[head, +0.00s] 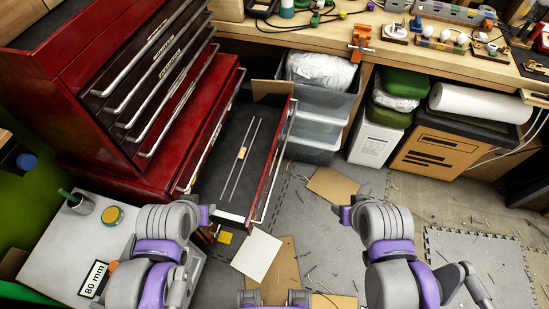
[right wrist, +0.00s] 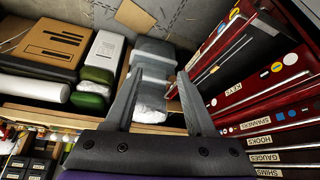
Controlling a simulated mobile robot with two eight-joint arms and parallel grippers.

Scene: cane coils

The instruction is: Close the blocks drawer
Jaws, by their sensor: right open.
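The red tool cabinet (head: 120,125) stands at the left in the head view. Its lower drawer (head: 240,165) is pulled far out, with a dark interior holding two thin rails and a small tan piece. Its handle (head: 272,165) runs along the front. I cannot read this drawer's name in the head view. The right wrist view shows the cabinet's labelled drawer fronts (right wrist: 285,103) at the right; no blocks label is readable. My right gripper (right wrist: 165,80) is open and empty, its fingers apart in front of the bins. My left gripper's fingers do not show.
A workbench (head: 340,32) runs along the back, with grey bins (head: 318,125), a white-and-green bin (head: 375,140) and a cardboard-fronted box (head: 440,150) beneath. Cardboard pieces (head: 280,270) and a white sheet (head: 257,254) lie on the floor. A grey-topped stand (head: 50,255) is at the lower left.

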